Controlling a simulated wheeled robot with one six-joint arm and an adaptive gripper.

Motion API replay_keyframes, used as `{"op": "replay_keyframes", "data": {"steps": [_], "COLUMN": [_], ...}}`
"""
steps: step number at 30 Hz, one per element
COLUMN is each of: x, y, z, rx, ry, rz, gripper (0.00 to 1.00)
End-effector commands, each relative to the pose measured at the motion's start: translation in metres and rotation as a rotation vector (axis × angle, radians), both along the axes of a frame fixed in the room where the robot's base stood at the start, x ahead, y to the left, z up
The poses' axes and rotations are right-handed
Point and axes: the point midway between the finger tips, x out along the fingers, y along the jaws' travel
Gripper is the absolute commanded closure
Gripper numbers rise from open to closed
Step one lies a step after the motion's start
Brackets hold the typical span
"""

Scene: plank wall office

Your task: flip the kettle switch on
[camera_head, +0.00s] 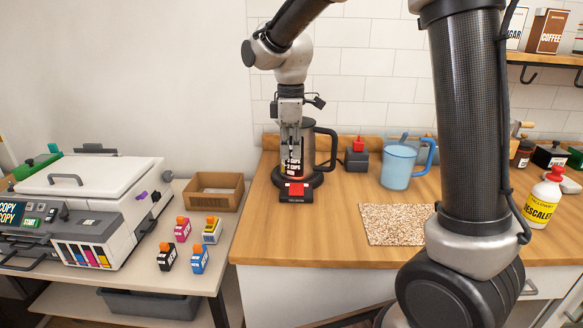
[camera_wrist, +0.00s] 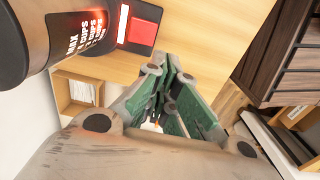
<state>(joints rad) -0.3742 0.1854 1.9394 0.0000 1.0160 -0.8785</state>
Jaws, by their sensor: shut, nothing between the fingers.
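The kettle (camera_head: 309,145) is a dark steel jug with a black handle on the right. It stands upright on a black base near the left end of the wooden counter. A red switch (camera_head: 296,189) sits on the base's front tab. An orange-red glow shows low on the kettle. My gripper (camera_head: 293,152) is in front of the kettle, above the switch, and hides part of the kettle's body. In the wrist view the kettle (camera_wrist: 90,35) is at upper left, beside the red switch (camera_wrist: 143,30) with a bright white strip. My gripper (camera_wrist: 172,65) is shut and empty, apart from the switch.
A blue pitcher (camera_head: 398,165) and a dark box with a red top (camera_head: 355,158) stand right of the kettle. A speckled mat (camera_head: 395,224) lies on the counter. A descaler bottle (camera_head: 543,198) is at right. A printer (camera_head: 85,205) and several ink bottles occupy the left table.

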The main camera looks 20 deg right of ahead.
Motion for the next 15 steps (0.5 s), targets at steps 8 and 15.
{"op": "replay_keyframes", "data": {"steps": [8, 15], "x": [-0.007, -0.008], "y": [0.003, 0.003], "z": [0.032, 0.035], "rx": [0.0, -0.001], "ry": [0.0, 0.001], "rz": [0.001, 0.001], "gripper": [1.0, 1.0]}}
